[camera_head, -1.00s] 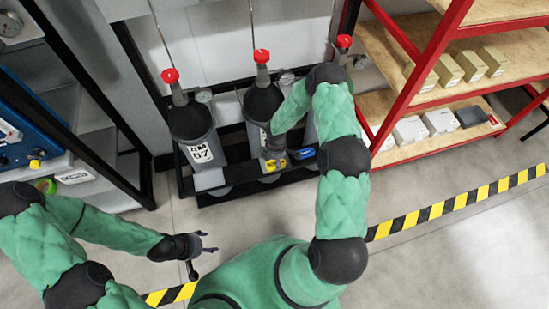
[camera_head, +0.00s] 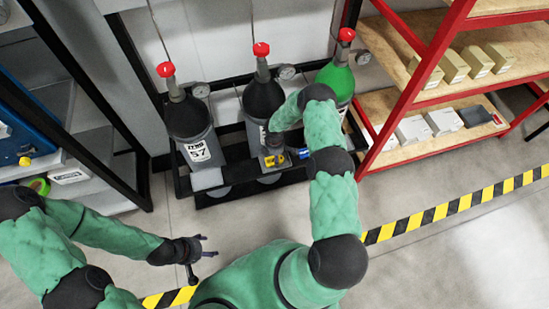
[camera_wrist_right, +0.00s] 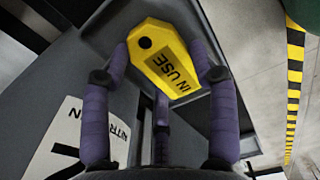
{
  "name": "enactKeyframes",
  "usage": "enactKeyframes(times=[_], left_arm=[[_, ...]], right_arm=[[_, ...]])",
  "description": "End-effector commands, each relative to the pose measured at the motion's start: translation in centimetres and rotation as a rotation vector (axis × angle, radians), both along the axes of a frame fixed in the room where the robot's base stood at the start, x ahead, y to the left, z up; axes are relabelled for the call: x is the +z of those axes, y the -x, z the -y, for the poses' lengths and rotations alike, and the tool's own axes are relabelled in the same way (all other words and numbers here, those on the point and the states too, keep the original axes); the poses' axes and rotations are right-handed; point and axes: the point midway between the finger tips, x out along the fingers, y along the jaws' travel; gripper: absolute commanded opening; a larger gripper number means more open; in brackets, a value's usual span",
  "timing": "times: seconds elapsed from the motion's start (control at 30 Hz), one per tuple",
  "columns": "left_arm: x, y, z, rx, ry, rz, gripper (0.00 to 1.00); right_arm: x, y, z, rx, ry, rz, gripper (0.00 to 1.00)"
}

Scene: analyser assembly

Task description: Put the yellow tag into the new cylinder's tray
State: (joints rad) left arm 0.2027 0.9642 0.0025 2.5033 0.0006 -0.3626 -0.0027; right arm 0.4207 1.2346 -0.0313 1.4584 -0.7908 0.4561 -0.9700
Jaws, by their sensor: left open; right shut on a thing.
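The yellow tag, reading "IN USE", shows large in the right wrist view (camera_wrist_right: 165,60), between the fingers of my right gripper (camera_wrist_right: 163,75). In the head view the yellow tag (camera_head: 270,161) is low in front of the middle dark cylinder (camera_head: 263,99), at its grey tray. My right gripper (camera_head: 273,147) is shut on the tag there, partly hidden by my arm. A grey tray surface (camera_wrist_right: 188,17) lies behind the tag in the wrist view; whether they touch, I cannot tell. My left gripper (camera_head: 205,245) is open and empty above the floor.
A dark cylinder labelled "57" (camera_head: 190,120) stands left and a green cylinder (camera_head: 337,78) right, in the black rack (camera_head: 228,189). A blue tag (camera_head: 304,153) lies right of the yellow one. A red-framed shelf (camera_head: 400,120) with boxes stands at right.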

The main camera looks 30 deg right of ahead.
Motion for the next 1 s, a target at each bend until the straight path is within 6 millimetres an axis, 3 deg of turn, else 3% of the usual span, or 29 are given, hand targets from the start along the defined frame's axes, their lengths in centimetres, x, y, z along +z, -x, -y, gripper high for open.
enactKeyframes(times=[0.33,0.37,0.43,0.87,1.0], left_arm=[[-0.3,0.0,0.0,0.000,0.000,0.001,0.64],[-0.2,0.0,0.0,0.000,0.000,0.001,0.64],[-0.2,0.0,0.0,0.000,0.000,0.000,0.64],[0.0,0.0,0.0,0.000,0.000,0.001,0.64],[0.8,0.0,0.0,0.000,0.000,0.001,0.64]], right_arm=[[-0.2,-0.1,0.1,0.000,0.001,0.003,0.30],[-0.1,-0.1,0.1,0.000,0.001,0.003,0.65],[-0.1,-0.1,0.1,0.000,0.001,0.003,0.84],[0.1,-0.1,0.0,0.000,0.001,0.002,0.84],[1.6,-0.2,0.1,0.000,0.001,0.004,0.84]])
